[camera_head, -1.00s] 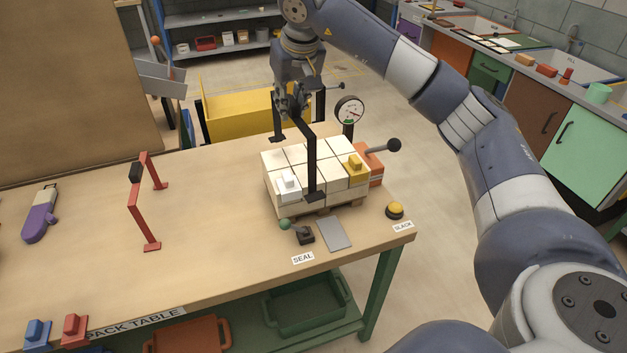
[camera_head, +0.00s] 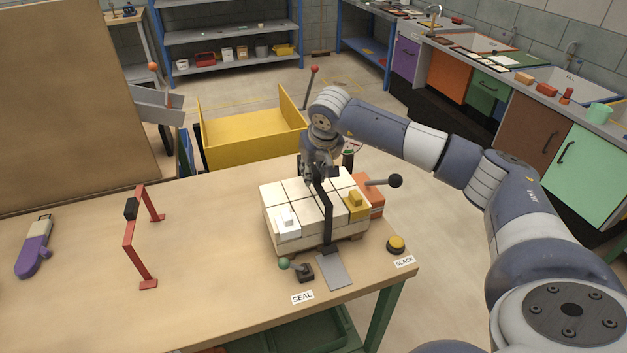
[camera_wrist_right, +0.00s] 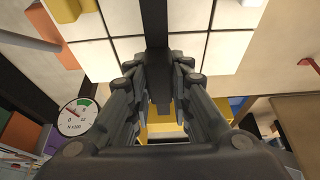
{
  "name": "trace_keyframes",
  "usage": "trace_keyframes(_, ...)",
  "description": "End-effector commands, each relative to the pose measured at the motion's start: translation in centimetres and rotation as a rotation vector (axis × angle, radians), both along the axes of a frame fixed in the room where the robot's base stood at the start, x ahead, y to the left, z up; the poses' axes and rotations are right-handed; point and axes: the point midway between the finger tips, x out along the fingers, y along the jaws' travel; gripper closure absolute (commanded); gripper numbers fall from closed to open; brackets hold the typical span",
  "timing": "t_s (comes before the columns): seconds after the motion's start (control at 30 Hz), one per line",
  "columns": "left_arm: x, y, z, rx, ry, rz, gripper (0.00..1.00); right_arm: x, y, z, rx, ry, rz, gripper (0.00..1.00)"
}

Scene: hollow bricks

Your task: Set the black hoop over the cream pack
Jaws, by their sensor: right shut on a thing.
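The cream pack (camera_head: 293,197), a block of several cream bricks on a pallet, stands near the right end of the table. The black hoop (camera_head: 328,208) straddles it: its top bar runs across the pack, and its near leg hangs down the front face with the foot (camera_head: 328,250) low by the pallet. I cannot tell whether the foot touches the table. The far leg is hidden. My right gripper (camera_head: 313,182) is shut on the hoop's top bar, above the pack. In the right wrist view the bar (camera_wrist_right: 155,35) passes between the fingers. My left gripper is not in view.
A white clip (camera_head: 287,220) and a yellow clip (camera_head: 356,203) sit on the pack. A gauge (camera_wrist_right: 78,117) stands behind. A red hoop (camera_head: 133,245) stands left; table between is clear.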

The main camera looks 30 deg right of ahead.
Motion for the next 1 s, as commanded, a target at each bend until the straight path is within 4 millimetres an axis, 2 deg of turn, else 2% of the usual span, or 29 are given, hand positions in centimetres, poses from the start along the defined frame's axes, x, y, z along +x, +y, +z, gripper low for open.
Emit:
trace_keyframes(0.1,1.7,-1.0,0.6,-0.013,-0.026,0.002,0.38,0.0,0.0,-0.9,-0.001,0.001,0.000,1.00)
trace_keyframes(0.2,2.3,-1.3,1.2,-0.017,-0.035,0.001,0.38,-0.1,0.1,-2.4,0.001,0.004,0.000,1.00)
trace_keyframes(0.37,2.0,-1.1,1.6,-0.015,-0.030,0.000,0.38,0.0,0.0,-4.0,0.001,0.001,-0.001,1.00)
trace_keyframes(0.77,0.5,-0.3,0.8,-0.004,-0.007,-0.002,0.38,0.0,0.0,-4.7,0.000,-0.001,0.000,1.00)
trace_keyframes(0.8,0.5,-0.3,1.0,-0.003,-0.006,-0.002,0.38,0.0,0.0,-4.5,0.000,-0.001,0.000,0.72)
trace_keyframes(0.83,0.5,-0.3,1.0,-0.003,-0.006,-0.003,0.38,0.0,0.0,-4.5,0.000,-0.001,0.000,0.65)
trace_keyframes(0.87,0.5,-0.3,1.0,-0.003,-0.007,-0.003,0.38,0.0,0.0,-4.5,0.000,0.000,0.000,0.61)
trace_keyframes(1.0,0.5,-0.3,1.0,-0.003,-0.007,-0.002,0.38,0.0,0.0,-4.5,0.000,0.000,0.000,0.61)
